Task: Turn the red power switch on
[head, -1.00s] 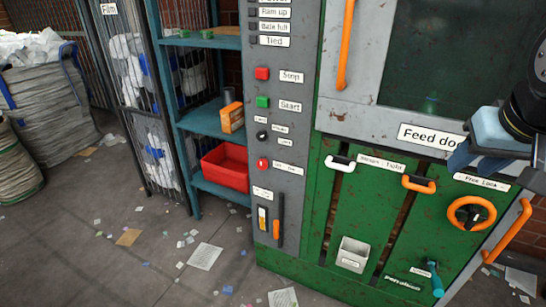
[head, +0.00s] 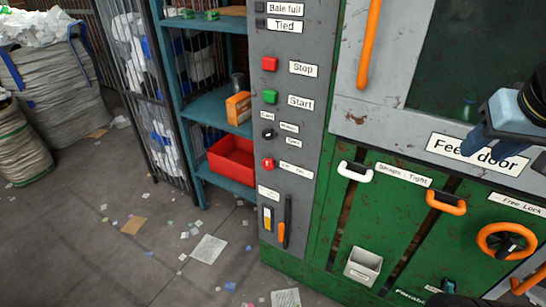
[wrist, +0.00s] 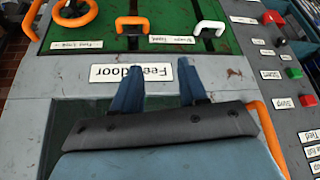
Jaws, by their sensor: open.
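On the grey control panel (head: 292,120), low down, is a switch plate with a yellow part and an orange-red handle (head: 282,233) on a dark vertical lever; its small label is unreadable. Which one is the power switch I cannot tell. My gripper (wrist: 158,80) is open and empty, its blue fingers apart in front of the feed door label. In the head view it is at the right edge, well right of the panel, partly cut off.
Orange and white handles (head: 355,171) and an orange wheel (head: 506,240) stick out of the green lower front. Left of the panel, a blue shelf holds a red crate (head: 232,160). The floor before the panel has scattered paper.

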